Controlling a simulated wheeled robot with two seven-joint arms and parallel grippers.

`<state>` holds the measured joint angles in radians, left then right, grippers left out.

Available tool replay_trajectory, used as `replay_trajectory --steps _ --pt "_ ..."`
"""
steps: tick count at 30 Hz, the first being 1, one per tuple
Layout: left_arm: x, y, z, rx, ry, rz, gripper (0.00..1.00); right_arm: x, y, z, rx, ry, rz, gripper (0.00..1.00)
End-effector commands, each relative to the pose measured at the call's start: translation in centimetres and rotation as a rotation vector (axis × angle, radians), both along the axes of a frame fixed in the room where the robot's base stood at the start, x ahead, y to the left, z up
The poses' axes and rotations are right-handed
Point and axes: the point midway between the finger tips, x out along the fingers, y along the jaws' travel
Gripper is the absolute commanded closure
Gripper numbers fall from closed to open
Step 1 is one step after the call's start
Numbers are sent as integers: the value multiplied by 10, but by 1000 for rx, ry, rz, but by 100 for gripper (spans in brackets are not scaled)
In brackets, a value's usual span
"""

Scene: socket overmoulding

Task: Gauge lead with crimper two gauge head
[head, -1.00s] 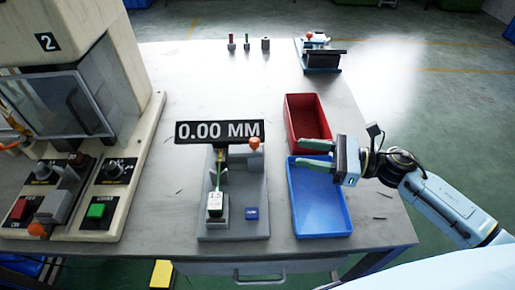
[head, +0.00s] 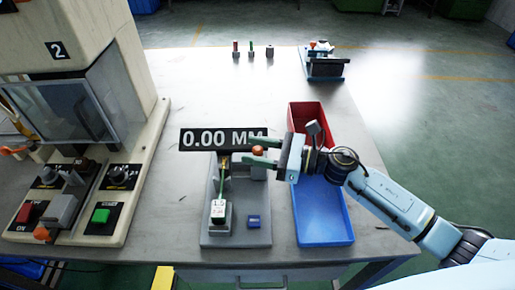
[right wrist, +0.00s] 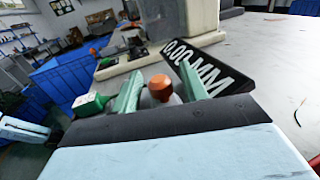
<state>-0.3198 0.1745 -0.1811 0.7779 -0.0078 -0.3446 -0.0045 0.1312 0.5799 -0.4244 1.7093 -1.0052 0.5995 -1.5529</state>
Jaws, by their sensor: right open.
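The gauge (head: 262,226) is a grey fixture on the table with a black sign (head: 190,138) reading 0.00 MM. A lead with a green and white connector (head: 218,210) stands in its front-left holder, its green wire running back toward the sign. An orange knob (head: 257,150) tops the gauge's back right. My right gripper (head: 260,152) is open at the knob, its green fingers coming from the right. In the right wrist view the knob (right wrist: 160,87) shows between the fingers (right wrist: 160,92); I cannot tell if they touch it. My left gripper is out of view.
The crimper marked 2 (head: 57,49), with red and green buttons, stands at the left. A red bin (head: 307,112) and a blue bin (head: 325,225) lie right of the gauge, partly under my right arm. Several small parts and another fixture (head: 325,66) stand at the back.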

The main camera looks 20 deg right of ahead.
Motion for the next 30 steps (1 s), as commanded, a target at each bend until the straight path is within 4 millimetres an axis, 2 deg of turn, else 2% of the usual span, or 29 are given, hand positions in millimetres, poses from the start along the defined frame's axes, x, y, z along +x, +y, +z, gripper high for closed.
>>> replay_trajectory --steps 7,17,25,30 --pt "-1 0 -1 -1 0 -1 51 0 0 0 1 1 0 58" --pt "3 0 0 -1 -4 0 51 0 0 0 1 1 0 100" --pt "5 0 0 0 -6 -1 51 1 4 0 1 2 0 100" --pt "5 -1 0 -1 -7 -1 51 9 29 0 5 2 0 100"
